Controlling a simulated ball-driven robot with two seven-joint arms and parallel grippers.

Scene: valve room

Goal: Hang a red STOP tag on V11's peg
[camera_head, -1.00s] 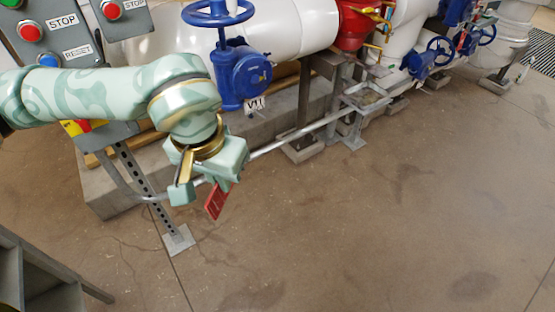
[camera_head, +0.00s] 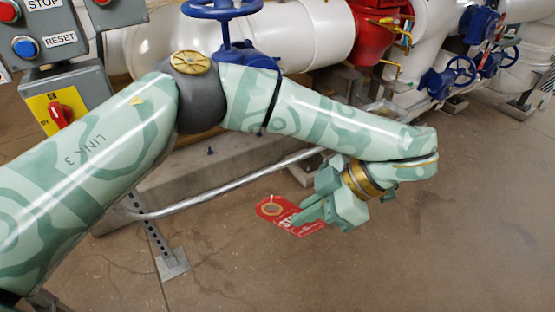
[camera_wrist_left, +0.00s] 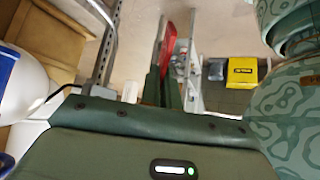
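My left gripper (camera_head: 308,214) is shut on a red tag (camera_head: 272,208) with a ringed hole and white lettering. It holds the tag out over the floor, in front of the pipe plinth and below the pipes. In the left wrist view the tag (camera_wrist_left: 168,45) shows nearly edge-on between the fingers (camera_wrist_left: 163,88). The blue valve (camera_head: 240,56) with a handwheel (camera_head: 222,9) is behind my left arm, which covers its lower part. Its V11 label is hidden now. A small blue peg-like piece (camera_head: 210,151) shows below the arm; I cannot tell if it is V11's peg. My right gripper is out of view.
A metal rail (camera_head: 235,188) runs in front of the concrete plinth (camera_head: 180,170). A control box with buttons (camera_head: 40,38) and a yellow-red switch (camera_head: 60,112) stand at the left. More blue valves (camera_head: 448,75) are at the right. The floor (camera_head: 440,240) is open in front.

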